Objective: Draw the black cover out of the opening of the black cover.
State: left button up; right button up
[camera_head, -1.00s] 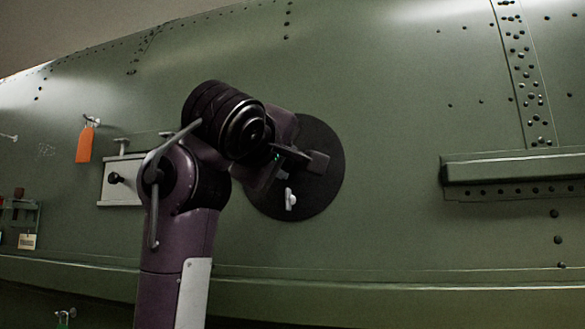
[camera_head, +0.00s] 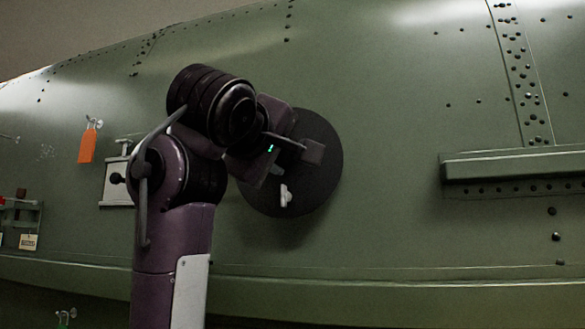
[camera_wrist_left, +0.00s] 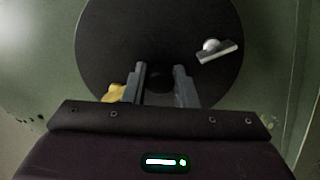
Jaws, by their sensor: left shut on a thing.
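The black cover (camera_head: 318,190) is a round dark disc in front of the green fuselage skin, in the middle of the head view. In the left wrist view the cover (camera_wrist_left: 108,42) fills the upper middle. My left gripper (camera_head: 298,148) is at the cover's face, its two fingers pointing at it. In the left wrist view the gripper (camera_wrist_left: 160,74) is shut on the cover, at a dark part near its middle that is hard to make out. The opening is hidden behind the cover. My right gripper is not in view.
A silver latch (camera_wrist_left: 217,50) is on the cover's face. A yellow piece (camera_wrist_left: 115,92) shows beside one finger. Left of my arm are an orange tag (camera_head: 87,145) and a pale plate (camera_head: 117,183). A green ledge (camera_head: 510,168) juts out at the right.

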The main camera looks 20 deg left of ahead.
pick_arm(q)
jog(key=shift+s, duration=0.2)
jog(key=s+b, duration=0.1)
jog(key=s, duration=0.1)
jog(key=shift+s, duration=0.4)
jog(key=shift+a, duration=0.1)
dwell(0.4)
